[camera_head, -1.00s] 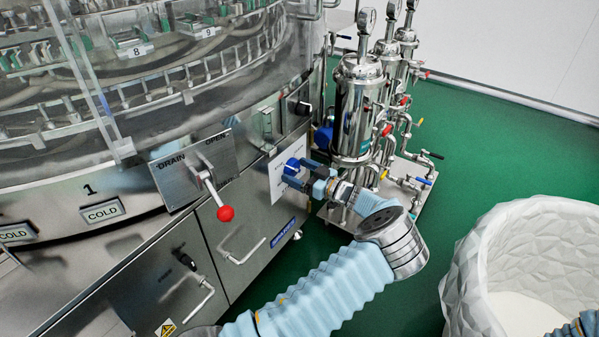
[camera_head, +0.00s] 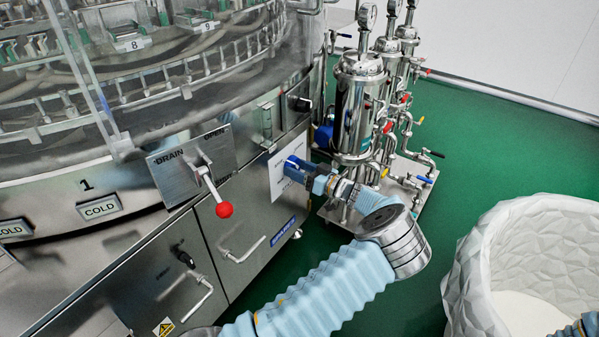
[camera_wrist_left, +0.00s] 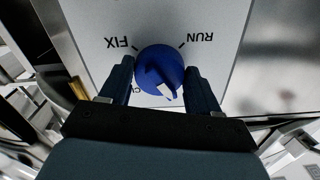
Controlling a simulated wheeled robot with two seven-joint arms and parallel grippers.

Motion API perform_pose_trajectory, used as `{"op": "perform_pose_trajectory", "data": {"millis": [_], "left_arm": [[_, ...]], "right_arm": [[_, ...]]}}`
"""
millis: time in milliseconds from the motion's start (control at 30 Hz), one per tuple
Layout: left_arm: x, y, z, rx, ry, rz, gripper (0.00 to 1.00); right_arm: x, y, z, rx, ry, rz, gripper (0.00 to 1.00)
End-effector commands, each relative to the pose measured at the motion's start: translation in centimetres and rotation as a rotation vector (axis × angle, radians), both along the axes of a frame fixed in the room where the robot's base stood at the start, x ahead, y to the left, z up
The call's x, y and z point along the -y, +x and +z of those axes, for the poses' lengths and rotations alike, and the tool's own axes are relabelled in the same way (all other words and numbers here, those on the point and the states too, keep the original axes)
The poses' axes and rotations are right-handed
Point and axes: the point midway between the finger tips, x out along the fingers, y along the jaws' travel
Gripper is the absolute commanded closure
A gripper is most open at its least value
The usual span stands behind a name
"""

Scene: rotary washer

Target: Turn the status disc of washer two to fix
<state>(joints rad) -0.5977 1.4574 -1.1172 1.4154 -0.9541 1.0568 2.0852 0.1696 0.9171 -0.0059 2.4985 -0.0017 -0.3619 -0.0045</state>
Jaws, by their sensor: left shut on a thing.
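The blue status disc (camera_wrist_left: 158,70) sits on a white label plate (camera_wrist_left: 100,22) and has a white pointer mark. In the left wrist view the plate reads FIX at the disc's left and RUN at its right, both upside down. A third label below is mostly hidden by the gripper. The white mark points down and slightly right, away from FIX and RUN. My left gripper (camera_wrist_left: 160,76) is shut on the disc, one finger on each side. In the head view the gripper (camera_head: 308,174) reaches the disc (camera_head: 294,165) from the right. My right gripper is out of view.
A drain lever with a red ball (camera_head: 224,210) stands out left of the disc. Steel filter housings with pipes (camera_head: 358,105) stand just behind my left gripper. A white faceted bin (camera_head: 470,275) stands at the right. Green floor is clear between.

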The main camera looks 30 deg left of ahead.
Motion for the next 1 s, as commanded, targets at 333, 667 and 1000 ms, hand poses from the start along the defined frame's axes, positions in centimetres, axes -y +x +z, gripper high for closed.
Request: {"op": "perform_pose_trajectory", "data": {"millis": [333, 667, 1000], "left_arm": [[0.02, -0.07, -0.06, -0.326, 0.025, -0.001, 0.68], [0.02, -0.13, 0.10, -0.640, 0.050, -0.002, 0.68], [-0.01, -0.17, 0.27, -0.962, 0.075, -0.003, 0.68]], "right_arm": [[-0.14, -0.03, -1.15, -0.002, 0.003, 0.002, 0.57], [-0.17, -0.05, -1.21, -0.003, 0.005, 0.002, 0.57], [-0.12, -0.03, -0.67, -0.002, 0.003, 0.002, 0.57]]}}
